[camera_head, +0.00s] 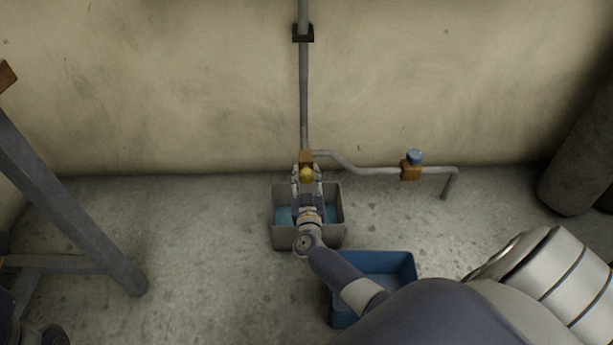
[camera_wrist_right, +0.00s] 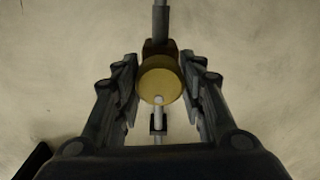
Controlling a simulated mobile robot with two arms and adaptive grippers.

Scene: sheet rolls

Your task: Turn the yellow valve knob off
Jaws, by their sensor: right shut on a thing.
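The yellow valve knob (camera_head: 307,175) sits below a brown valve body (camera_head: 306,157) at the lower end of the vertical wall pipe. My right gripper (camera_head: 307,174) is shut on the knob, with a finger on each side of it. In the right wrist view the knob (camera_wrist_right: 160,82) shows as a round yellow face between the two fingers of the right gripper (camera_wrist_right: 161,85). The brown valve body (camera_wrist_right: 160,48) shows behind it. Whether the knob is turned on or off cannot be told.
A grey bin (camera_head: 338,208) with blue content stands under my right gripper. A blue bin (camera_head: 403,262) stands to its right, partly hidden by my arm. A blue knob (camera_head: 414,157) sits on the side pipe (camera_head: 440,170). A grey frame (camera_head: 75,205) stands at left.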

